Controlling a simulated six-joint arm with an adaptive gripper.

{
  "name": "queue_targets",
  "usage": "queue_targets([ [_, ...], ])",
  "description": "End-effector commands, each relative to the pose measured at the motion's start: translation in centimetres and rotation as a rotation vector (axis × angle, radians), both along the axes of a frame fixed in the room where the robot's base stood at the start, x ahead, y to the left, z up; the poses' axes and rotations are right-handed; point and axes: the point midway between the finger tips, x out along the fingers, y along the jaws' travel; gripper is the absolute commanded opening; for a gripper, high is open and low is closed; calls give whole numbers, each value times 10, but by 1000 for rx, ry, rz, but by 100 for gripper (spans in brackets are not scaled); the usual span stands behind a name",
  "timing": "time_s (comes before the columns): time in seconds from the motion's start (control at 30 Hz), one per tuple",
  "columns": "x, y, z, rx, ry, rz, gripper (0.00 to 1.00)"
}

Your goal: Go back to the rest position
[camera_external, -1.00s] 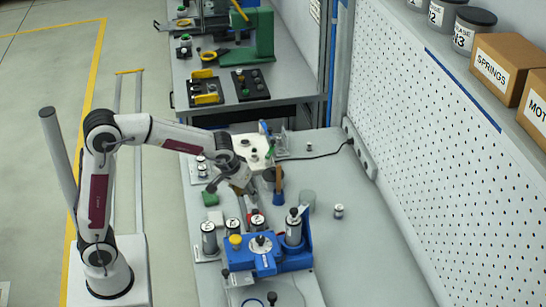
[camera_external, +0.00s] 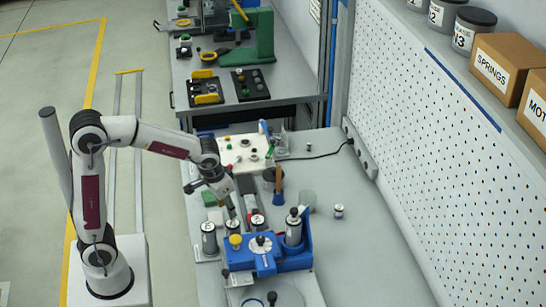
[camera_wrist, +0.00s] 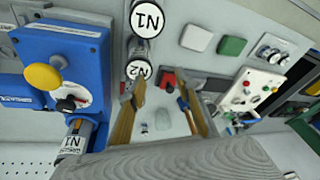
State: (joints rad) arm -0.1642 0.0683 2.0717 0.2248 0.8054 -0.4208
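My gripper (camera_external: 231,205) hangs over the left part of the workbench (camera_external: 350,250), pointing down and close to several labelled cylinders. In the wrist view its two fingers (camera_wrist: 160,90) are spread apart, with bare bench and small items behind the gap and nothing held. My arm is bent, reaching right from its white base. I cannot tell from these frames how high the fingertips are above the cylinders.
A blue fixture (camera_external: 268,263) with a yellow button (camera_external: 236,240) and an upright cylinder (camera_external: 293,229) stands just below the gripper. The bench's right side is mostly clear, bounded by a pegboard (camera_external: 430,150).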

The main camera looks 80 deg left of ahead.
Motion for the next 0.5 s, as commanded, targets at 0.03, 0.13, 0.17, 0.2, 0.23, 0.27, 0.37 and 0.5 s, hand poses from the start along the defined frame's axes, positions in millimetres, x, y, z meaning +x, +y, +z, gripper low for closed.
queue_targets([
  [0.03,-8,-5,3,-3,2,-24,34],
  [0.13,-25,-15,9,-12,9,-77,34],
  [0.17,-31,-19,10,-14,11,-92,34],
  [0.2,-37,-22,13,-17,12,-113,34],
  [0.23,-43,-25,14,-18,12,-127,34],
  [0.27,-47,-29,16,-21,11,-140,34],
  [0.37,-64,-38,22,-27,6,-188,34],
  [0.5,-86,-51,29,-35,-5,-248,34],
])
